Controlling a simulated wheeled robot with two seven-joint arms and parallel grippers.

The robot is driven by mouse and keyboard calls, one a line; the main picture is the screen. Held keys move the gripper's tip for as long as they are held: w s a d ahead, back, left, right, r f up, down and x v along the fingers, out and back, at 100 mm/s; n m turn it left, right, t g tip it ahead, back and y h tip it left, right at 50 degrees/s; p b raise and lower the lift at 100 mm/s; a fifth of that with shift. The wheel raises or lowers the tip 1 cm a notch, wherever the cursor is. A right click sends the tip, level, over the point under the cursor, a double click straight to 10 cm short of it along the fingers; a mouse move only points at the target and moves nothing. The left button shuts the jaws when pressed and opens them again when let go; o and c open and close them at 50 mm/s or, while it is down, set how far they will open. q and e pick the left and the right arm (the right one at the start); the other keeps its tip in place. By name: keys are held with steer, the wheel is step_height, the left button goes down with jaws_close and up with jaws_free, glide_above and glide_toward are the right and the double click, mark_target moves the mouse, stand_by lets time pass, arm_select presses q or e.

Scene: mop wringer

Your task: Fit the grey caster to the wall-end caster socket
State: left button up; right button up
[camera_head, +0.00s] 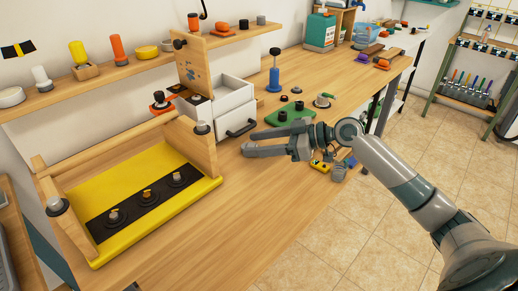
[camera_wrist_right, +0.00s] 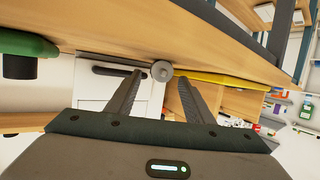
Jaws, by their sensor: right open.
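A yellow tray (camera_head: 110,186) with wooden end boards stands at the left of the bench. I cannot tell which is the wall-end socket. My right gripper (camera_head: 246,143) is open above the bench, right of the tray. In the wrist view a grey disc (camera_wrist_right: 162,71) shows between its fingers, apparently beyond the tips. My left gripper is not seen.
White drawers (camera_head: 236,108) stand behind the gripper. A wall shelf (camera_head: 60,92) holds several coloured pieces. The bench's front middle is clear.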

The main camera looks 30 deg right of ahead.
arm_select(q)
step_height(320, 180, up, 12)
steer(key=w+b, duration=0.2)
steer(key=b, duration=0.1)
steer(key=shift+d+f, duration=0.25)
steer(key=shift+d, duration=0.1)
arm_select(e)
steer(key=v, duration=1.7)
steer(key=shift+d, duration=0.15)
